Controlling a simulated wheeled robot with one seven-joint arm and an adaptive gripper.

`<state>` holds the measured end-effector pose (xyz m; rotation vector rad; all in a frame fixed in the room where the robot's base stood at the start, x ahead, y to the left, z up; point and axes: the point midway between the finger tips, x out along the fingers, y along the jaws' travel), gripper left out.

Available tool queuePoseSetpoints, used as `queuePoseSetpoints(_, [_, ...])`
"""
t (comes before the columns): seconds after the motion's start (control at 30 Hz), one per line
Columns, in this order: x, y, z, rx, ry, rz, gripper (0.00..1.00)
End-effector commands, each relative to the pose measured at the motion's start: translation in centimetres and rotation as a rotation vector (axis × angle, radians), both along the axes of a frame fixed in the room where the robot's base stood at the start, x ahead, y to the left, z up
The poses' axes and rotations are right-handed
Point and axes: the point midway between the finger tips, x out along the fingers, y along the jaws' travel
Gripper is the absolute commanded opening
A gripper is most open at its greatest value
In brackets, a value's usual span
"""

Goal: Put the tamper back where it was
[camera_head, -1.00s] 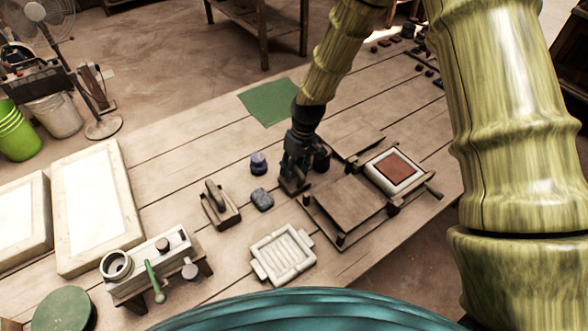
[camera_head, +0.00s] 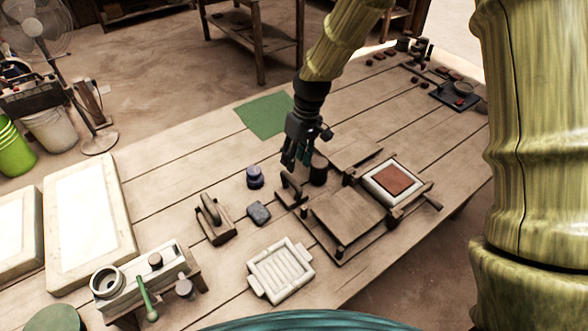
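A small wooden block with an upright dark handle, which looks like the tamper (camera_head: 291,192), stands on the table just left of the hinged wooden press (camera_head: 345,217). My gripper (camera_head: 295,165) is above and just behind its handle, pointing down. The fingers look parted, with nothing seen between them. The tamper looks upright and rests on the table. A dark round cylinder (camera_head: 319,169) stands close to the right of my gripper.
A larger handled block (camera_head: 214,220), a grey lump (camera_head: 259,213) and a purple-dark jar (camera_head: 255,177) stand to the left. A white ribbed tray (camera_head: 281,270) lies in front. A red tile (camera_head: 398,180) sits in the press frame. A green mat (camera_head: 264,116) lies behind on clear boards.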

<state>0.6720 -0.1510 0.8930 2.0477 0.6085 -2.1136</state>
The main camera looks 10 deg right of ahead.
Motion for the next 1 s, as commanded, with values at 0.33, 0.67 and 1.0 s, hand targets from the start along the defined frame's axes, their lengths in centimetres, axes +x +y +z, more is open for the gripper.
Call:
queuePoseSetpoints(0.33, [0.2,-0.4,2.3,0.0,-0.001,0.0,0.38])
queuePoseSetpoints(0.67, [0.2,-0.4,2.4,0.0,0.0,0.0,0.38])
queuePoseSetpoints(1.0, [0.2,-0.4,4.2,0.0,-0.001,0.001,0.38])
